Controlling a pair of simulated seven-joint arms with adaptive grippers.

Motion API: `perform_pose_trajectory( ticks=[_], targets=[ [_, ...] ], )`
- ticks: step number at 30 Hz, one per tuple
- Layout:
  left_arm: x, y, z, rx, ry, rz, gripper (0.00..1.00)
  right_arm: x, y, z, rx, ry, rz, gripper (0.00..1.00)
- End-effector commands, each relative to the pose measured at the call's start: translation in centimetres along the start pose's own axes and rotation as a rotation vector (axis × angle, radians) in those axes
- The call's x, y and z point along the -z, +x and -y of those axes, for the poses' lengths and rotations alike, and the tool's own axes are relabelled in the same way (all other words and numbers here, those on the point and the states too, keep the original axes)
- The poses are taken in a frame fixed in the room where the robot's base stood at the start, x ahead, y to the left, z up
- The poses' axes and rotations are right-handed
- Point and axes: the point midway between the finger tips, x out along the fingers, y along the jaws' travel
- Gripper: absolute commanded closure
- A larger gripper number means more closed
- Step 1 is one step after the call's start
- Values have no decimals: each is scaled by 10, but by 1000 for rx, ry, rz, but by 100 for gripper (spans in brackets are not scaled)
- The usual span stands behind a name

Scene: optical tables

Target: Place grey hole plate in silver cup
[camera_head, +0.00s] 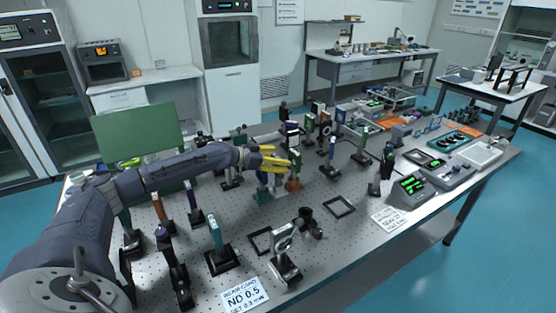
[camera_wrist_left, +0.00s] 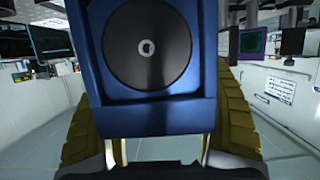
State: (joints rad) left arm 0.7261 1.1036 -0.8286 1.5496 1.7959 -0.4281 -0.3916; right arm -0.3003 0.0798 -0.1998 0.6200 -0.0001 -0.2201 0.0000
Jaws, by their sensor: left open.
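My left gripper (camera_head: 272,158) has yellow fingers and reaches over the middle of the perforated optical table. In the left wrist view, its open fingers (camera_wrist_left: 160,150) stand on either side of a blue block (camera_wrist_left: 160,112). A dark grey round plate with a small light-rimmed hole (camera_wrist_left: 147,46) is set in the block's face. I cannot tell whether the fingers touch the block. No silver cup can be made out with certainty; a small dark rounded part (camera_head: 310,222) stands near the table's front. My right gripper is not in view.
Posts and mounts crowd the table around the left gripper, including a teal post (camera_head: 215,232) and a silver frame mount (camera_head: 284,245). Flat black frames (camera_head: 339,206) lie near the front. Instruments with green displays (camera_head: 411,185) stand at the right. A green panel (camera_head: 140,133) stands behind my left arm.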

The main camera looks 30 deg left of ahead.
Motion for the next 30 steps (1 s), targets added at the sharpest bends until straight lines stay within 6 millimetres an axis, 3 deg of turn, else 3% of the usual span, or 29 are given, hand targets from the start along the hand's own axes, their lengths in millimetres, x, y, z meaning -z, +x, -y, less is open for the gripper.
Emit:
perform_pose_trajectory(
  ticks=[1,8,21,30],
  targets=[
    [-17,3,-4,-7,-2,27,22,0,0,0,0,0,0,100],
    [-14,-7,-3,-7,-2,28,22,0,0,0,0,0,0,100],
    [-7,-85,-2,-3,-2,19,22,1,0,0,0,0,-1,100],
    [-5,-112,-2,-4,-3,14,22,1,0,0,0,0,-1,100]
  ],
)
